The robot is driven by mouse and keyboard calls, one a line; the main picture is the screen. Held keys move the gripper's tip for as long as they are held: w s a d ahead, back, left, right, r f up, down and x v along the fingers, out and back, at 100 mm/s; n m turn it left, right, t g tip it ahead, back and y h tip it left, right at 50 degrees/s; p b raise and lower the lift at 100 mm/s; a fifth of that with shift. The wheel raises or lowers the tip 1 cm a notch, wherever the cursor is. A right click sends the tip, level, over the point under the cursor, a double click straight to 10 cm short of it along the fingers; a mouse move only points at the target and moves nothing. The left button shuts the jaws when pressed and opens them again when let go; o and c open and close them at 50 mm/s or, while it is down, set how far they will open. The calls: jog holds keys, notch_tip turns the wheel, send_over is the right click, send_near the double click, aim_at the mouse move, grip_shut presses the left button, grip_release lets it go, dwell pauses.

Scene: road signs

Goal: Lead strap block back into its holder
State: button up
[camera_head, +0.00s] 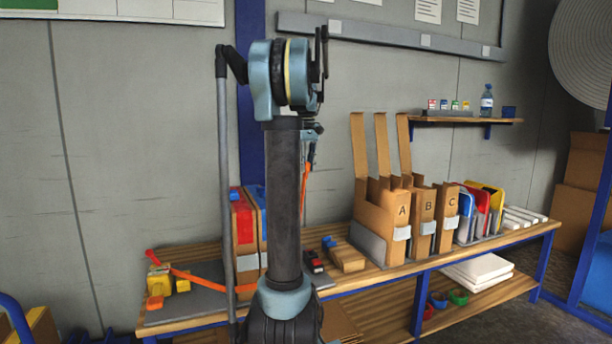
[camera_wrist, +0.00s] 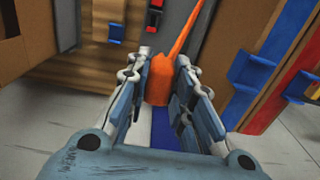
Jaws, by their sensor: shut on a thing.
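An orange block (camera_wrist: 159,80) with a thin orange strap running up from it is between the fingers of my gripper (camera_wrist: 160,62) in the wrist view; the fingers are closed on its two sides. In the head view my arm hides most of the gripper, and a short orange strip (camera_head: 307,166) shows just right of the arm. On the left of the bench, an orange strap (camera_head: 200,277) with a red end lies near yellow blocks (camera_head: 158,280) and a small orange block (camera_head: 154,302). I cannot tell which piece is the holder.
The wooden bench (camera_head: 340,280) carries a red-striped box (camera_head: 242,225) behind my arm and cardboard files (camera_head: 385,222) marked A, B, C to the right. A wall shelf (camera_head: 465,121) holds a bottle (camera_head: 487,101).

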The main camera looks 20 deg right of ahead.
notch_tip(320, 180, up, 2)
jog(key=shift+a+r, duration=0.3)
jog(key=shift+r, duration=0.05)
jog(key=w+a, duration=0.2)
jog(key=a, duration=4.6)
jog(key=f, duration=3.6)
jog(key=shift+s+d+f, duration=0.2)
jog(key=shift+f, duration=0.2)
